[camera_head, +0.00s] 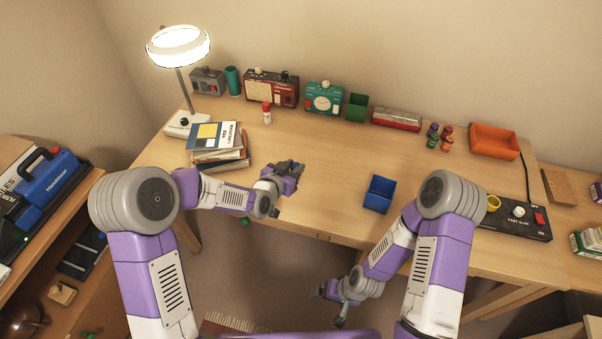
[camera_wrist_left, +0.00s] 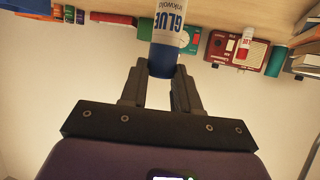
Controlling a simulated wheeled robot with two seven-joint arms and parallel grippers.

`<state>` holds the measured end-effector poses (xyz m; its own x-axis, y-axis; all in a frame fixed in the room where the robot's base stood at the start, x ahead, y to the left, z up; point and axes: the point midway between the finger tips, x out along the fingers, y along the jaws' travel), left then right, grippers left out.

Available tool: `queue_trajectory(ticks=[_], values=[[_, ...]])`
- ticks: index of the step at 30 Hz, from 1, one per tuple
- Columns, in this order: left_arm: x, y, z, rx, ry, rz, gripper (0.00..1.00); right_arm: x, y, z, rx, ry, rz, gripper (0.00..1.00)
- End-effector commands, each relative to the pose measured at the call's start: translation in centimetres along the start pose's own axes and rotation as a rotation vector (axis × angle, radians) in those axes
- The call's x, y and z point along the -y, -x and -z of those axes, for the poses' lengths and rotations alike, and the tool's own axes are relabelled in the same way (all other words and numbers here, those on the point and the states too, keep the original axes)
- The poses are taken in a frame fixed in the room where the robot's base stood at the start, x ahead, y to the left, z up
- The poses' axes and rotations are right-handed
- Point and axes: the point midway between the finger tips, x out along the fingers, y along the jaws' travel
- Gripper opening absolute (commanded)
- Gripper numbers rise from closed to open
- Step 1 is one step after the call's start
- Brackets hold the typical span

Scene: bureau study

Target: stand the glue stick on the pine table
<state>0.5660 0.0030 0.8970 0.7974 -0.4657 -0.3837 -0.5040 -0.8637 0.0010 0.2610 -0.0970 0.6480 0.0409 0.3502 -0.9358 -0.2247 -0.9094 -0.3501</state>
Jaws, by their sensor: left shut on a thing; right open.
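The glue stick (camera_wrist_left: 168,32), white with blue lettering and a blue end, is between the fingers of my left gripper (camera_wrist_left: 160,80) in the left wrist view. That view is upside down, and the stick's far end is cut off by the frame's top. In the head view my left gripper (camera_head: 289,172) is near the front edge of the pine-coloured table (camera_head: 330,150), and the stick is mostly hidden. I cannot tell whether it touches the tabletop. My right gripper (camera_head: 330,295) is open and empty, low in front of the table.
A stack of books (camera_head: 220,150) lies left of my left gripper and a blue bin (camera_head: 379,194) stands to its right. A red-and-white stick (camera_head: 267,114), radios and boxes line the back. The table's middle is clear.

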Motion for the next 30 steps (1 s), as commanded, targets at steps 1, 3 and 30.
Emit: queue_trajectory(ticks=[1, 3, 30], values=[[0.0, -0.2, -0.6, 0.001, 0.000, 0.000, 0.00, -0.1, -0.2, 0.0, 0.000, 0.000, 0.000, 1.00], [0.1, -0.4, -0.9, 0.000, 0.000, 0.001, 0.00, -0.1, -0.2, 0.0, 0.000, 0.000, 0.000, 1.00], [0.1, -1.8, -4.4, -0.001, 0.000, 0.001, 0.56, -0.5, -1.4, 0.1, 0.000, 0.000, 0.000, 1.00]])
